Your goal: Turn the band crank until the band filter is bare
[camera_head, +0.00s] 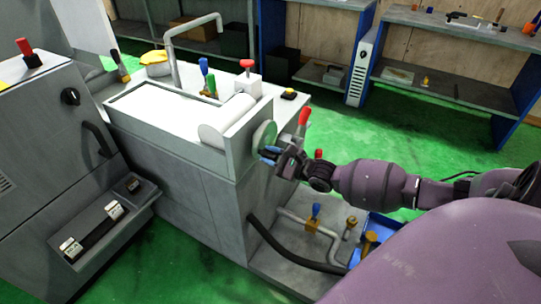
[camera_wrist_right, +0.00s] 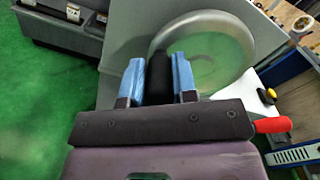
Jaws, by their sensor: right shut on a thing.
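The band filter is a grey tank with a white band (camera_head: 165,108) lying flat along its top. A white roll (camera_head: 226,118) sits at its right end. The band crank is a round disc (camera_head: 264,135) on the tank's right end wall, also large in the right wrist view (camera_wrist_right: 222,58). Its black handle (camera_wrist_right: 160,78) stands between the two blue fingers of my right gripper (camera_wrist_right: 159,80). My right gripper (camera_head: 271,155) is shut on that handle, in front of the disc in the head view. My left gripper is not in view.
A red-handled lever (camera_head: 303,117) rises just beside the crank. Pipes with a blue-handled valve (camera_head: 315,211) and a blue bin (camera_head: 380,230) lie below my right arm. A bent pipe (camera_head: 176,45) arches over the band. Green floor is open behind, before the shelves (camera_head: 450,85).

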